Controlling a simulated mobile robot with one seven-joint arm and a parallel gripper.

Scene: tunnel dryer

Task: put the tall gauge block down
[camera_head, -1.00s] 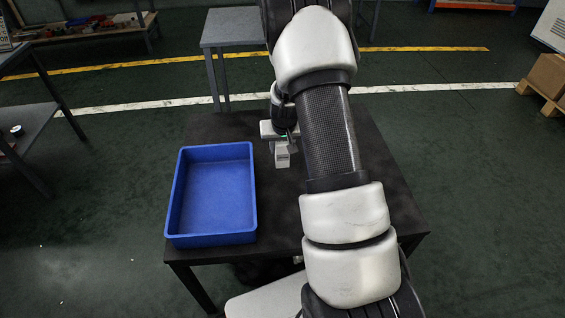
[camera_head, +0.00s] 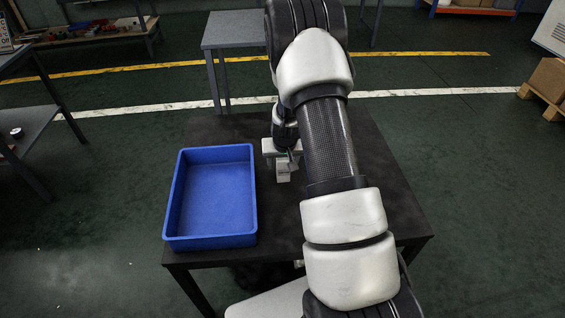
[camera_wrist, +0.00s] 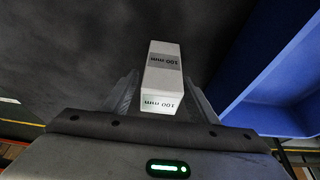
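The tall gauge block (camera_head: 284,174) is a pale, narrow block with "100 mm" labels. It also shows in the wrist view (camera_wrist: 163,75), between the two fingers. My gripper (camera_head: 284,160) is shut on it, over the dark table (camera_head: 330,215), to the right of the blue bin. In the wrist view the fingers (camera_wrist: 163,92) flank the block on both sides. I cannot tell whether the block's lower end touches the table top. My arm hides part of the table.
An open, empty-looking blue bin (camera_head: 250,200) stands on the table's left part; its wall fills the right of the wrist view (camera_wrist: 265,75). A small pale thing (camera_wrist: 9,100) shows at the wrist view's left. A grey table (camera_head: 232,30) stands behind. Dark tabletop lies clear around the block.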

